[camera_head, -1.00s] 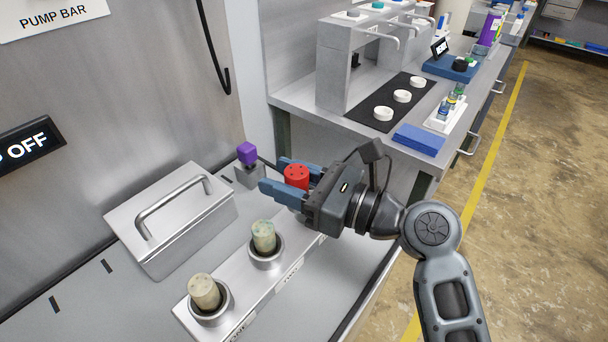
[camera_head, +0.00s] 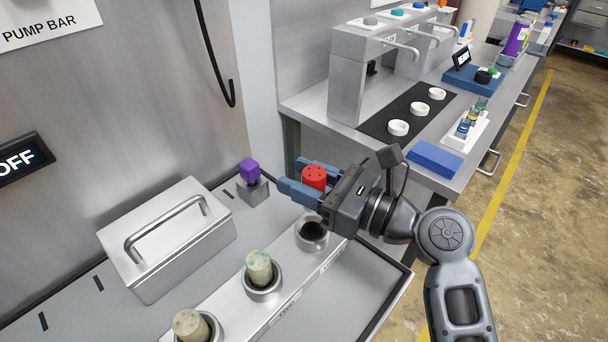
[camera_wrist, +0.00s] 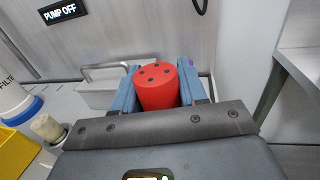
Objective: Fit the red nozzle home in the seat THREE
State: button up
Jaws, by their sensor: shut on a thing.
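The red nozzle (camera_head: 314,177) is a short red cylinder with dark holes in its top. My gripper (camera_head: 300,184) is shut on it, with a blue finger on each side. The nozzle looks upright, and it also shows in the wrist view (camera_wrist: 157,88) between the fingers. An empty ring-shaped seat (camera_head: 312,234) with a dark opening is below and close to the held nozzle, at the far end of the metal rail (camera_head: 228,302). I cannot read its label. The nozzle appears above this seat and apart from it; its lower end is partly hidden by a finger.
Two nearer seats hold pale speckled plugs (camera_head: 259,268). A steel box with a handle (camera_head: 168,240) stands left of the rail. A purple knob on a grey block (camera_head: 250,173) is just behind my fingers. A bench with white rings (camera_head: 398,128) stands beyond.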

jog(key=shift+f+b, duration=1.25)
jog(key=shift+f, duration=1.25)
jog(key=shift+p, duration=1.2)
jog(key=shift+f+b, duration=0.95)
jog(key=shift+f, duration=0.9)
jog(key=o, duration=1.2)
jog(key=shift+b+v, duration=0.55)
jog(key=shift+v, duration=3.4)
jog(key=shift+d, duration=0.1)
